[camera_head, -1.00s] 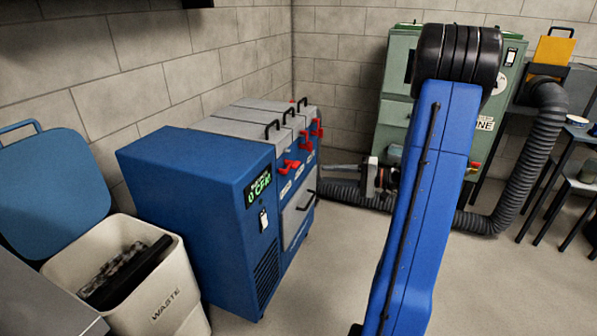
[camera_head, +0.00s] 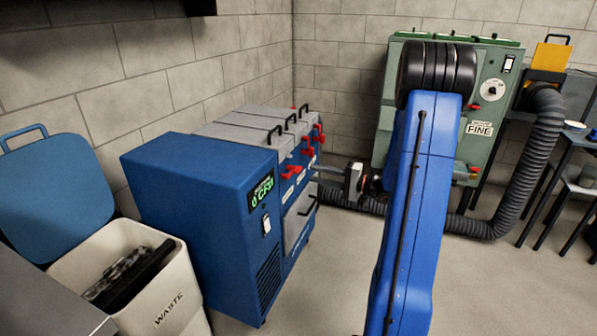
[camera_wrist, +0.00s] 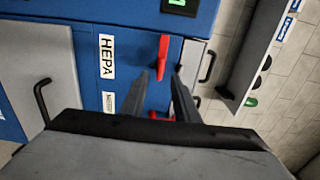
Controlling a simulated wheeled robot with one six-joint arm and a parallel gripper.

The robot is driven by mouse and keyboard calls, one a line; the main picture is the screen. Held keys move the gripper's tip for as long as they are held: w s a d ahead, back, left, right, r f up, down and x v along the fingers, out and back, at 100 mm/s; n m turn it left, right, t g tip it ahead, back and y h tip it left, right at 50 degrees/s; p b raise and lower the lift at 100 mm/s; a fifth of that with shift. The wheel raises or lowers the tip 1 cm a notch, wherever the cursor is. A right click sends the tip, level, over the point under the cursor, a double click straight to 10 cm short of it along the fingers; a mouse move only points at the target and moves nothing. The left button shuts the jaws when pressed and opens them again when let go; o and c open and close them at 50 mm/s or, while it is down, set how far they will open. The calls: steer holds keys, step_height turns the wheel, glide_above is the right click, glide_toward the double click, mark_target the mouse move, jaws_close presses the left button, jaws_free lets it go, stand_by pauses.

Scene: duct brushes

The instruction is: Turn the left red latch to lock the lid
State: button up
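The blue machine (camera_head: 205,185) has several red latches along the upper edge of its side, below the grey lids. The latch nearest the green display, the left red latch (camera_head: 291,173), also shows in the wrist view (camera_wrist: 163,56) as a red lever, long side up and down the picture. My gripper (camera_head: 320,170) is beside the machine's latch side. In the wrist view its two dark fingers (camera_wrist: 160,75) are apart, with the red lever just beyond and between their tips. I cannot tell whether they touch it. Another red part (camera_wrist: 158,116) shows lower between the fingers.
A grey lid (camera_head: 238,132) with a black handle tops the machine. A HEPA label (camera_wrist: 107,56) is beside the latch. An open waste bin (camera_head: 180,300) stands at left.

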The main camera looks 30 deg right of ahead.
mark_target(301, 170)
steer(key=x, duration=0.8)
jaws_close()
